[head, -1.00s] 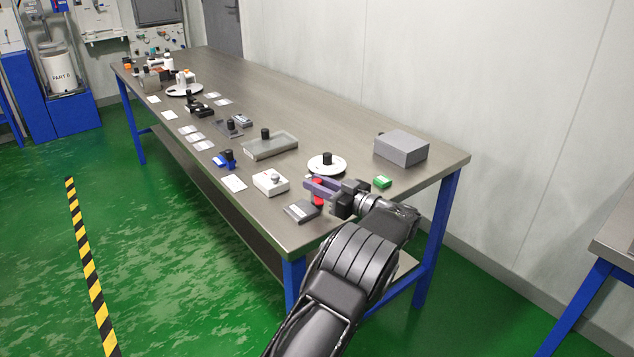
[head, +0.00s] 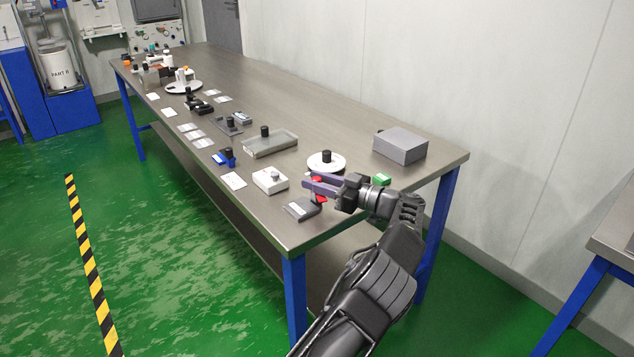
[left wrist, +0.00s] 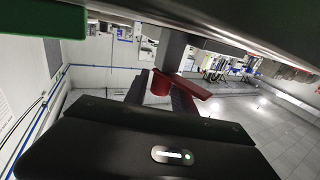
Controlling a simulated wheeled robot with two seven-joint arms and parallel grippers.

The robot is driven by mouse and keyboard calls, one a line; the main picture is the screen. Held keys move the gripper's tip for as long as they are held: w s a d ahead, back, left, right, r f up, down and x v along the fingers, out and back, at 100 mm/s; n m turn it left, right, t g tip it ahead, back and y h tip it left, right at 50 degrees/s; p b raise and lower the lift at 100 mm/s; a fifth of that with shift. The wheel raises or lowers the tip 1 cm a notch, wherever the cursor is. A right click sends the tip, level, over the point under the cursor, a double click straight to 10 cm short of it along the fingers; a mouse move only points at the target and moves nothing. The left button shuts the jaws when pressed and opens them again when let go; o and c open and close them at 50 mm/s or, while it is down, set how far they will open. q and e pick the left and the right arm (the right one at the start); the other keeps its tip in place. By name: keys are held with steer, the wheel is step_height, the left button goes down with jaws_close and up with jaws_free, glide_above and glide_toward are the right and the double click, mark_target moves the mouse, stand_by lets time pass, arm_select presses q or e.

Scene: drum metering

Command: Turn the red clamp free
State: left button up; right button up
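The red clamp (head: 320,196) is at the near end of the bench, beside a small dark grey labelled block (head: 300,208). Part of it is hidden by my left gripper (head: 312,183). My left gripper's two purplish fingers are spread like a fork, over and around the clamp. Whether the fingers touch the clamp is not clear. My right gripper is not in view.
A green block (head: 381,179) lies close to my left wrist. A white round dish with a black knob (head: 326,162), a white box (head: 270,180) and a large grey box (head: 401,147) stand nearby.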

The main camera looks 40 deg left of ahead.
arm_select(q)
steer(key=shift+o, duration=1.4)
steer(key=shift+w+d+b, duration=0.25)
steer(key=shift+d, duration=1.7)
steer(key=shift+w+d+b, duration=0.2)
steer(key=shift+d, duration=1.75)
